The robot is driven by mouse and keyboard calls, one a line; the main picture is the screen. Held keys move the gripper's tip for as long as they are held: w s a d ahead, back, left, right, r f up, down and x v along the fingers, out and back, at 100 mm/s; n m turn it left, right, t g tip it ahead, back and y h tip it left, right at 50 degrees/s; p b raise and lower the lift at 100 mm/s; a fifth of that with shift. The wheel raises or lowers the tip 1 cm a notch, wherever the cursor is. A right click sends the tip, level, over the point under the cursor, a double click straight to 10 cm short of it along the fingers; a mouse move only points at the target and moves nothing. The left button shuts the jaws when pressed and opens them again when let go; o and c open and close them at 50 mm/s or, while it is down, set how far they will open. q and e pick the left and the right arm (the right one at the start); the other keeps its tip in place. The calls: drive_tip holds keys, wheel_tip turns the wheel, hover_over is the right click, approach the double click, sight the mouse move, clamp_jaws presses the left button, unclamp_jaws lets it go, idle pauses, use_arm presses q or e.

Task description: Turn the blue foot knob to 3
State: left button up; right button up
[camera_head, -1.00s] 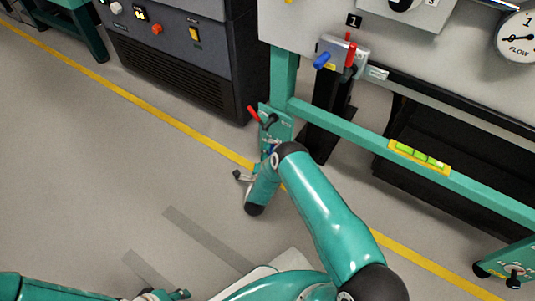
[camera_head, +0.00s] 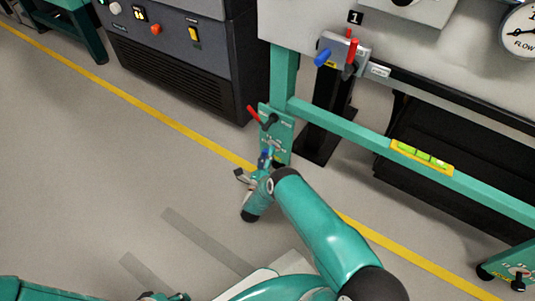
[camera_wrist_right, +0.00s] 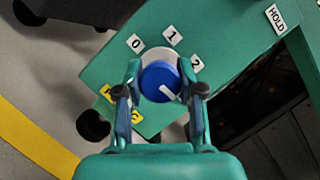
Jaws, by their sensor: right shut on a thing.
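The blue foot knob (camera_wrist_right: 157,79) is on the green foot plate (camera_wrist_right: 225,42) of the frame. My right gripper (camera_wrist_right: 160,76) is shut on the knob, one finger on each side. The knob's white pointer mark aims at the lower right in the wrist view. Labels 0 (camera_wrist_right: 136,42), 1 (camera_wrist_right: 172,35) and 2 (camera_wrist_right: 197,63) show around it; no 3 is readable. In the head view the knob (camera_head: 264,158) is partly hidden by my right gripper (camera_head: 259,166). My left gripper (camera_head: 165,296) is at the bottom edge, mostly cut off.
A red lever (camera_head: 253,113) sits on the foot plate above the knob. Green frame rails, a spirit level (camera_head: 422,157) and a valve block with blue and red handles (camera_head: 342,50) are further right. A dark cabinet (camera_head: 185,60) stands behind. The floor to the left is clear.

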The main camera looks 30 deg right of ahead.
drive_tip(key=shift+s+f+m+h, duration=0.2)
drive_tip(key=shift+f+m+h, duration=0.15)
drive_tip(key=shift+m, duration=0.45)
drive_tip(key=o, duration=1.2)
drive_tip(key=shift+c, duration=0.2)
drive_tip(key=shift+w+r, duration=0.1)
drive_tip(key=shift+r, duration=0.15)
drive_tip(key=shift+w+r, duration=0.1)
drive_tip(key=shift+r, duration=0.4)
wheel_tip(320, 180, up, 9)
drive_tip(key=shift+f, duration=0.15)
